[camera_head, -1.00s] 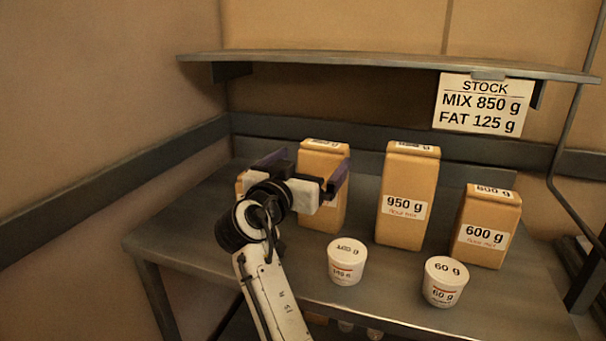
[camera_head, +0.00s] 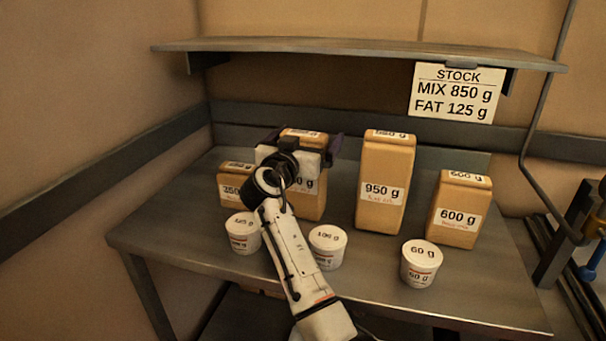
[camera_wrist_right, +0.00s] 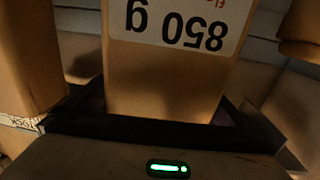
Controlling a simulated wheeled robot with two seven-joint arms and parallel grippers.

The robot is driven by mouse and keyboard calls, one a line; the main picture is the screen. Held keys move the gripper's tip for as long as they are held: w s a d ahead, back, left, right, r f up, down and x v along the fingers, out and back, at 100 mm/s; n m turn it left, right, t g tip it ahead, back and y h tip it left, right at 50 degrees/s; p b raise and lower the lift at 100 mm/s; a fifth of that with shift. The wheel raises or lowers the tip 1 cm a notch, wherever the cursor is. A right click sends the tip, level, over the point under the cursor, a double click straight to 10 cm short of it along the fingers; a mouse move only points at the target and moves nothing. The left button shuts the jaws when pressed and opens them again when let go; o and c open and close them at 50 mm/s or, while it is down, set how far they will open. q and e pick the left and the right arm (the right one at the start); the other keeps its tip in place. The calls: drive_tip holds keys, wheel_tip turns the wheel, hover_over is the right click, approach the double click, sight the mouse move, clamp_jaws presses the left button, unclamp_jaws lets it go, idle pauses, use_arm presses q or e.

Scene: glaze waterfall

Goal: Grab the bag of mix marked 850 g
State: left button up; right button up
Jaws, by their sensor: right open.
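The bag of mix marked 850 g (camera_head: 311,207) stands upright on the table, a tan block partly hidden behind my right gripper in the head view. In the right wrist view the bag (camera_wrist_right: 165,85) fills the middle, its 850 g label upside down. My right gripper (camera_head: 303,143) is open at the upper part of this bag, with one dark finger at each side of it. I cannot tell whether the fingers touch it. My left gripper is not in view.
A 350 g bag (camera_head: 232,188) stands close at left; a 950 g bag (camera_head: 384,182) and a 600 g bag (camera_head: 459,212) stand at right. White tubs (camera_head: 242,233), (camera_head: 327,247) and (camera_head: 421,264) stand in front. A shelf (camera_head: 350,49) with a stock sign (camera_head: 456,92) hangs above.

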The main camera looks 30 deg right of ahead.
drive_tip(key=c, duration=1.8)
drive_tip(key=shift+r, duration=0.2)
drive_tip(key=shift+c, duration=1)
